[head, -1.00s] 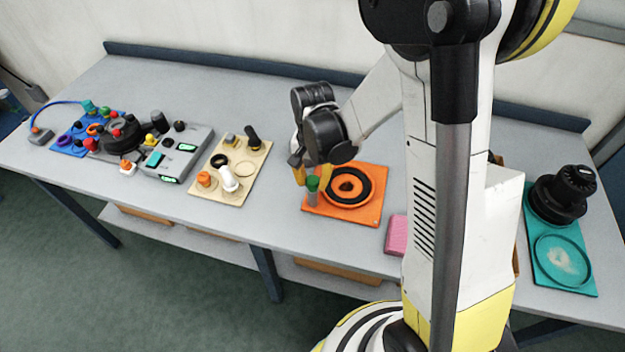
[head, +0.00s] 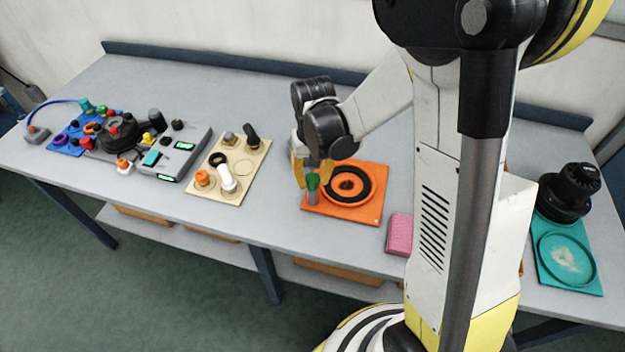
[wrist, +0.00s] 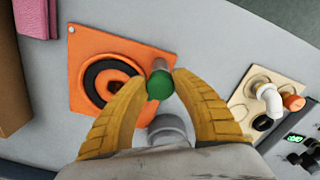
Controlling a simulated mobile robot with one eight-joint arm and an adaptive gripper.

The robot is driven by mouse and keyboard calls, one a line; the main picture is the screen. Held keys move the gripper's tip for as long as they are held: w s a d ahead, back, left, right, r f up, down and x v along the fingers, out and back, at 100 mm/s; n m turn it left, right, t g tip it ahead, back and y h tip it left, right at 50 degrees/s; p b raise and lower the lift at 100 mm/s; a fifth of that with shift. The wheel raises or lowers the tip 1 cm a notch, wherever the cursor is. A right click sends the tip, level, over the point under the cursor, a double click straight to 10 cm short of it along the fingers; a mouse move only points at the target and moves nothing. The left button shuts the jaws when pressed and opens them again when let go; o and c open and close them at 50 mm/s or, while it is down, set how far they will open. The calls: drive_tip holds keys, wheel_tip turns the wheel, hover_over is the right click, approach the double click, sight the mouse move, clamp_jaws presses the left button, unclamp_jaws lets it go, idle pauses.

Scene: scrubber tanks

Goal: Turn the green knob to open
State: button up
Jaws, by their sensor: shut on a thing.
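The green knob (head: 312,182) stands on a short grey post at the left side of the orange board (head: 370,208). It also shows in the wrist view (wrist: 160,84), between the tips of my two yellow fingers. My gripper (head: 312,174) reaches down over the board and is shut on the green knob, one finger on each side. In the wrist view my gripper (wrist: 160,80) hides little of the knob. A black ring with an orange centre (head: 348,185) lies on the board beside the knob.
A pink block (head: 399,234) lies right of the orange board. A beige board with white and orange fittings (head: 228,170) and a grey control box (head: 175,152) stand to the left. A teal board (head: 568,262) with a black device is at far right.

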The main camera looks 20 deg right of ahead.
sight(314, 178)
drive_tip(key=n+b, duration=0.1)
drive_tip(key=n, duration=0.3)
drive_tip(key=shift+d, duration=0.1)
drive_tip(key=shift+n+b, duration=0.3)
drive_tip(key=shift+n, duration=1.8)
drive_tip(key=o, duration=1.2)
wheel_tip(314, 178, up, 12)
